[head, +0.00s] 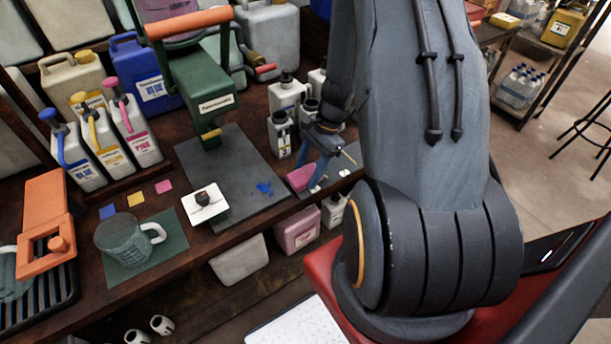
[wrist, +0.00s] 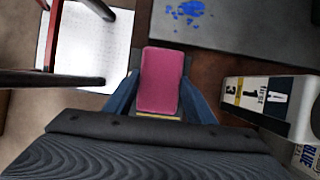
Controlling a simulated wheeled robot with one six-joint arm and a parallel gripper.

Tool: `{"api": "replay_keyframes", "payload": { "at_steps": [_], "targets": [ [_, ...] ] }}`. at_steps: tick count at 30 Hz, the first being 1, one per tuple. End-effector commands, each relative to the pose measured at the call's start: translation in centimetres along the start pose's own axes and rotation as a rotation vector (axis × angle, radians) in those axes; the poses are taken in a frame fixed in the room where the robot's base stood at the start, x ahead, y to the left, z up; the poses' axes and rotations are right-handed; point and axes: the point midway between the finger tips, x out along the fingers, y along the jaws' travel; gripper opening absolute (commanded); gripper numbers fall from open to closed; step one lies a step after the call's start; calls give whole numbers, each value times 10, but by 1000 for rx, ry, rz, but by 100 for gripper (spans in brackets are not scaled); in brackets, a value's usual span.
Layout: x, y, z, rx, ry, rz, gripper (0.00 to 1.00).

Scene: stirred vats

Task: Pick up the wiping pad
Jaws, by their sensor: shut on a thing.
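The wiping pad is a pink block with rounded corners. It shows in the wrist view (wrist: 162,78) between two blue fingers, and in the head view (head: 300,178) near the bench's front edge. My gripper (head: 316,176) is shut on the pad, with one finger along each long side in the wrist view (wrist: 162,92). A grey flat piece shows around the pad's far end. I cannot tell whether the pad still touches what is under it. Part of the gripper is hidden behind my arm in the head view.
A dark grey mat (head: 223,150) with a blue spill (head: 265,188) lies left of the pad. White bottles (head: 280,135) stand close behind the gripper; a labelled one (wrist: 270,100) is right of it in the wrist view. A green dispenser (head: 200,85) stands over the mat's back.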

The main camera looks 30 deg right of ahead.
Motion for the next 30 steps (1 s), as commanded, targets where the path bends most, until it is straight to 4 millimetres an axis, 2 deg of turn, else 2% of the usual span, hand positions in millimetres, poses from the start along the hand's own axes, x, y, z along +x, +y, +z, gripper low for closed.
{"api": "replay_keyframes", "payload": {
  "at_steps": [10,24,30],
  "targets": [
    [-14,-1,5,-1,1,-3,25],
    [-80,-1,33,-1,1,-3,25],
    [-94,0,39,0,-1,0,25]
  ]
}}
